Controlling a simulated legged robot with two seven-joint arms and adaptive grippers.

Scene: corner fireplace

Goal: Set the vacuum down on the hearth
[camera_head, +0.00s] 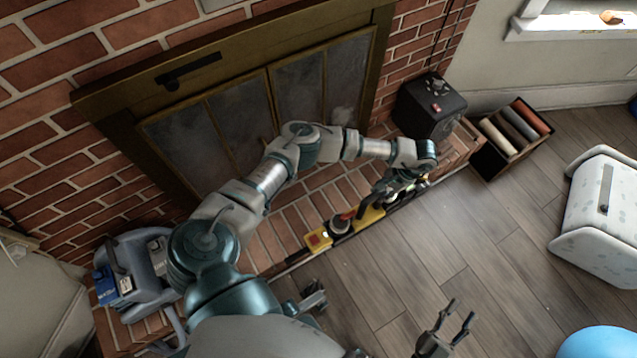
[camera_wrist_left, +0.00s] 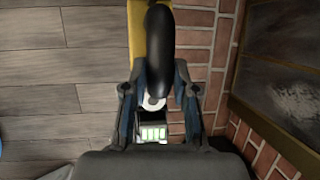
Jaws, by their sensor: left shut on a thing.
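The vacuum (camera_head: 369,217) is a long yellow and black stick with a red part. It lies lengthwise along the front edge of the brick hearth (camera_head: 288,222). My left gripper (camera_head: 388,188) is shut on its black handle near the right end. In the left wrist view my left gripper's fingers (camera_wrist_left: 160,78) flank the curved black handle of the vacuum (camera_wrist_left: 160,42), with green battery lights below. The hearth bricks (camera_wrist_left: 194,38) lie right of it there and floor left. I cannot tell whether the vacuum touches the hearth. My right gripper (camera_head: 456,329) is open and empty over the floor.
A black box (camera_head: 429,106) stands on the hearth's right end, beside a crate of rolls (camera_head: 513,135). A grey-blue machine (camera_head: 142,265) is on the hearth's left end. The fireplace screen (camera_head: 215,115) stands behind. A white hamper (camera_head: 603,205) is right; the middle floor is clear.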

